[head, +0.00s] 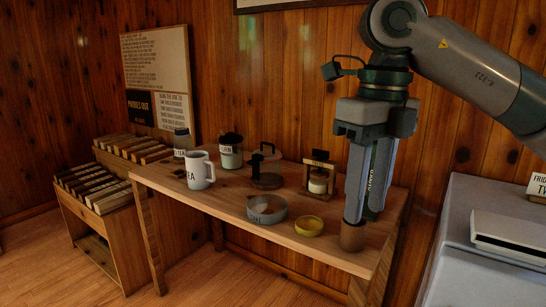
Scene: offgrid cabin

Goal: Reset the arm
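My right gripper (362,219) comes down from the upper right, with its fingers pointing down over the right end of the wooden table (328,250). Its fingertips are at the top of a small brown cylindrical cup (352,237) standing on the table. The two fingers look close together, with a narrow dark line between them. I cannot tell whether they touch the cup or are just above or behind it. My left gripper is not in view.
The table also bears a white mug (200,172), jars, a labelled grey bowl (267,209), a yellow bowl (309,227) and a small wooden stand (319,178). A crate rack (95,205) stands left. A pale appliance (485,250) stands right. The wall is close behind.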

